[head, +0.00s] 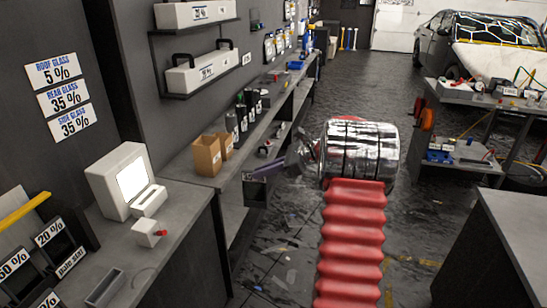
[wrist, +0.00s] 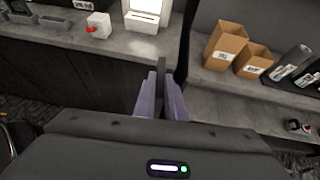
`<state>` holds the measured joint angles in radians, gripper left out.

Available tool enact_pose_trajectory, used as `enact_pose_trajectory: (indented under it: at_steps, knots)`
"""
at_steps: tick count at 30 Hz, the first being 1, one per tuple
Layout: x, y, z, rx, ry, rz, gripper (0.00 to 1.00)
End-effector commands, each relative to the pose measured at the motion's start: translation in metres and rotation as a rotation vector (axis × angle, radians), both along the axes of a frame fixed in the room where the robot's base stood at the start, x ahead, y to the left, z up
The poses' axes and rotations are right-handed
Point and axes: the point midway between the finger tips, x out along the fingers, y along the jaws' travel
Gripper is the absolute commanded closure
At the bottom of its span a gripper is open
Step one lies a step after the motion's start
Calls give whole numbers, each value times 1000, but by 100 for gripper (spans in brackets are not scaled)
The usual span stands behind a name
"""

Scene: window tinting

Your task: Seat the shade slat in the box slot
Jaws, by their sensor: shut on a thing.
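My gripper (wrist: 163,98) shows in the wrist view as two purple-grey fingers shut on a thin dark upright slat (wrist: 162,72), which I take to be the shade slat. Its lower part is hidden between the fingers. In the head view my gripper (head: 265,172) is beside the shelf front, right of the grey bench, and the slat is hard to make out there. A narrow grey open box (head: 105,287) lies near the bench's front edge; a grey box also shows in the wrist view (wrist: 55,24). I cannot tell for sure which box has the slot.
On the bench (head: 178,225) are a white machine (head: 122,180) and a small white box with a red knob (head: 148,233). Cardboard boxes (head: 207,155) and dark bottles stand on the shelf behind. A grey worktop (head: 510,235) is at right. The floor between is open.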

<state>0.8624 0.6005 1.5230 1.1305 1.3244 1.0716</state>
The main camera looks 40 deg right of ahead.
Motion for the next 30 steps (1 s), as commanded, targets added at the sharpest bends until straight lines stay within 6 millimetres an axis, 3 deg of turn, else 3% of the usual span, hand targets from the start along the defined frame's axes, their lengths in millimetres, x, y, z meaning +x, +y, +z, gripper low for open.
enact_pose_trajectory:
  at_steps: [9, 18, 24, 30]
  knots:
    - [9, 95, -101, 7, 6, 46, 100]
    - [-13, 202, -187, 6, 8, 107, 100]
    - [-41, 274, -231, 4, 6, 168, 100]
    - [-61, 320, -253, 1, 2, 223, 100]
